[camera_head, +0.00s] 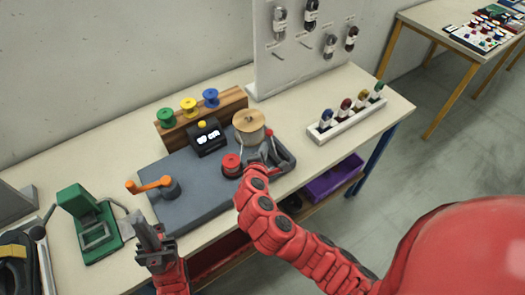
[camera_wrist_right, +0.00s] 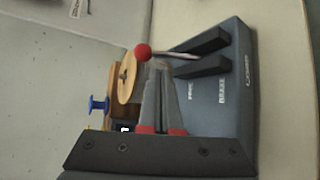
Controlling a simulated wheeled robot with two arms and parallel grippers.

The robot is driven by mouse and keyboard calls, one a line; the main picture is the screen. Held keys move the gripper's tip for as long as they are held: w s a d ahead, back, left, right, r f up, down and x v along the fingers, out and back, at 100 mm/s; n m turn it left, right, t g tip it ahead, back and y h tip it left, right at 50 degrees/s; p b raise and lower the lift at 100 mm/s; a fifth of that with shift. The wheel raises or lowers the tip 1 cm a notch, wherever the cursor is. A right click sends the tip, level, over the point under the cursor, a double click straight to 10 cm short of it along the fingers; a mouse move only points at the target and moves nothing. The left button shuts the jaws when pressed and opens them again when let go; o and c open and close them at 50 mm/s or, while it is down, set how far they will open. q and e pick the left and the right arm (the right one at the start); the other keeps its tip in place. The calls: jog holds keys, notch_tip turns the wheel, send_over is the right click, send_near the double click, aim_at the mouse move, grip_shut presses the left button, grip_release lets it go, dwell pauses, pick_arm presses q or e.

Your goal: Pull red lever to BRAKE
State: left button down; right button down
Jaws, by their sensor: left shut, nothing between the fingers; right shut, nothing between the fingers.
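The lever's red ball knob (camera_wrist_right: 143,52) shows in the right wrist view beside the wooden spool (camera_wrist_right: 129,75). Its metal rod runs right to two dark blocks (camera_wrist_right: 203,66) on the grey base (camera_wrist_right: 240,60), beside the labels FREE and BRAKE. The head view shows the red knob (camera_head: 269,132) right of the wooden spool (camera_head: 249,122). My right gripper (camera_wrist_right: 158,66) is shut and empty, its fingertips just below the knob and rod in the wrist view; contact is unclear. My left gripper (camera_head: 148,232) is shut and empty near the front left of the base (camera_head: 205,190).
Green, yellow and blue spools (camera_head: 210,97) stand behind. A white rack (camera_head: 345,122) is at right, a green device (camera_head: 90,220) at left.

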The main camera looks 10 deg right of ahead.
jog(key=shift+p+x, duration=0.65)
jog(key=shift+x, duration=1.7)
